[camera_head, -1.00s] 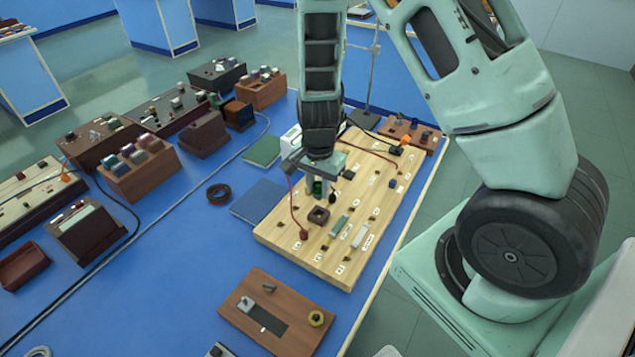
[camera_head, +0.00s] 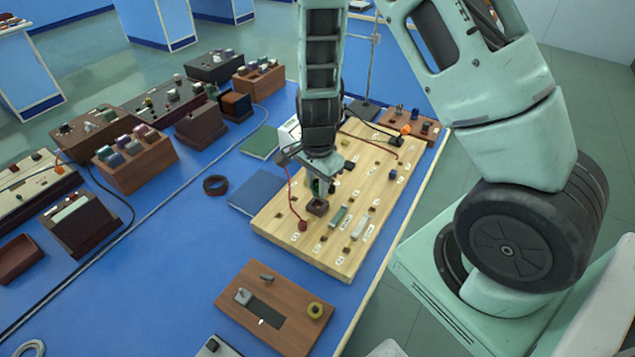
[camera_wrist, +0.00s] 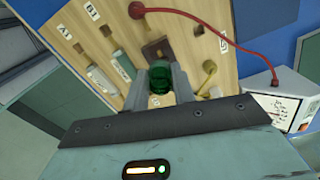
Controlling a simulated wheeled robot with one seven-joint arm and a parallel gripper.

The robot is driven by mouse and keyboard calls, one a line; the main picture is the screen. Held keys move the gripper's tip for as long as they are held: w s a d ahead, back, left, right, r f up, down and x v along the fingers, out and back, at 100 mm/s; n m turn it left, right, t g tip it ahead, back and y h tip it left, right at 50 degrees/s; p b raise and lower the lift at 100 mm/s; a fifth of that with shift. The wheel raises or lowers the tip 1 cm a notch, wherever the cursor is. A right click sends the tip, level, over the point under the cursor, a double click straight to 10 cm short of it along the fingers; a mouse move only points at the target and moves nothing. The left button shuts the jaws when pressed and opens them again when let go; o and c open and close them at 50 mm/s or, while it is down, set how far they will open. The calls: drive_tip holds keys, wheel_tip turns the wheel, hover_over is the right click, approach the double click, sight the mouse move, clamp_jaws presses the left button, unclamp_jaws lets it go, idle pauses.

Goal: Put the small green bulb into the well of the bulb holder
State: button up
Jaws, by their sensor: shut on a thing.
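My gripper (camera_head: 319,188) is shut on the small green bulb (camera_wrist: 160,80), which sits between the two grey fingers in the wrist view. In the head view the bulb (camera_head: 315,186) shows partly beside the fingers. The bulb holder (camera_head: 317,207) is a small dark brown block with a well on the wooden board (camera_head: 275,226). The bulb is just behind and above the holder in the head view. In the wrist view the holder (camera_wrist: 157,49) lies just beyond the fingertips, partly hidden by the bulb. I cannot tell if they touch.
A red wire (camera_head: 291,200) curves beside the holder to a red plug. Green and white bars (camera_head: 338,216) lie on the board to its right. A white box (camera_head: 289,132) stands behind. A brown plate (camera_head: 245,318) with small parts lies in front.

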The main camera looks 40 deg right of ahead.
sight(317, 194)
drive_tip(key=shift+f+b, duration=1.35)
drive_tip(key=shift+f, duration=0.55)
drive_tip(key=o, duration=1)
drive_tip(key=shift+o, duration=0.2)
wheel_tip(317, 194, up, 17)
drive_tip(key=p, duration=0.2)
drive_tip(key=shift+r, duration=0.2)
